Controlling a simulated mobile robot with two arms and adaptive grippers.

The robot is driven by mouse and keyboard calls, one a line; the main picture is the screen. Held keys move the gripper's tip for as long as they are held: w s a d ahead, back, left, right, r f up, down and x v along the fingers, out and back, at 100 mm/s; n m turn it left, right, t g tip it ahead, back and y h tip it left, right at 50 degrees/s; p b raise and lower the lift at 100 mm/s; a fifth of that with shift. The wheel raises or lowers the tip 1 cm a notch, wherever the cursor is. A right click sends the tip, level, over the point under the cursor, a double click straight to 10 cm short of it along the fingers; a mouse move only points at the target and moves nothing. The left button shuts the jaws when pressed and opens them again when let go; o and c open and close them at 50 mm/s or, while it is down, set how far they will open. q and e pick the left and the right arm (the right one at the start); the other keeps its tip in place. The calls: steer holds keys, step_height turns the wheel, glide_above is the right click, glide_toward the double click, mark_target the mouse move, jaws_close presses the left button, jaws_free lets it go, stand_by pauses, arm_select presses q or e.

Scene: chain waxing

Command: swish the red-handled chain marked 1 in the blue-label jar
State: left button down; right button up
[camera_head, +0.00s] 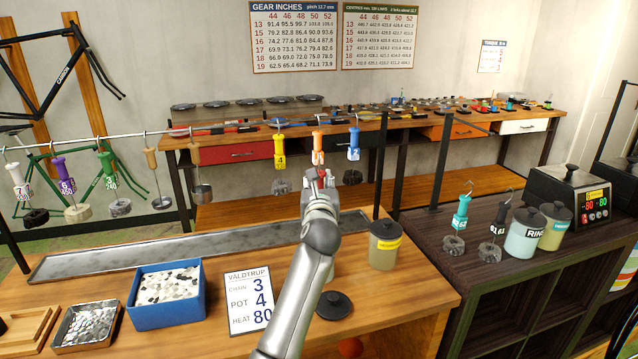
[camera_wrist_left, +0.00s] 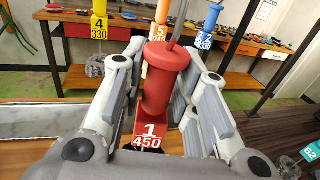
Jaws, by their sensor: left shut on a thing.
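The red handle (camera_wrist_left: 165,80) has a tag marked 1 and 450 in the left wrist view. My left gripper (camera_wrist_left: 165,90) is shut on it, with a finger on each side. In the head view the gripper (camera_head: 320,180) is by the hanging rail, beside an orange handle (camera_head: 318,145). The chain under the red handle is hidden. A jar with a blue-teal label (camera_head: 554,228) stands on the dark cabinet at right, partly behind a jar marked RIN (camera_head: 524,238). Both have dark lids on. My right gripper is not in view.
A rail (camera_head: 100,138) carries several other handled chains. A yellow-label jar (camera_head: 384,248), a loose dark lid (camera_head: 334,305), a sign (camera_head: 250,300) and a blue bin (camera_head: 168,312) are on the wooden bench.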

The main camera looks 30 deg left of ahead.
arm_select(q)
steer(key=shift+r, duration=0.1)
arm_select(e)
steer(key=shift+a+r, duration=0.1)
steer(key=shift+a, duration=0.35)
arm_select(q)
steer(key=shift+f+b, duration=1.6)
steer(key=shift+f, duration=1.1)
steer(key=shift+f+b, duration=1.85)
steer(key=shift+f, duration=1)
steer(key=shift+f+b, duration=0.65)
steer(key=shift+f, duration=0.35)
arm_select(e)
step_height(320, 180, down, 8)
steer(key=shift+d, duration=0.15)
arm_select(q)
steer(key=shift+r, duration=0.1)
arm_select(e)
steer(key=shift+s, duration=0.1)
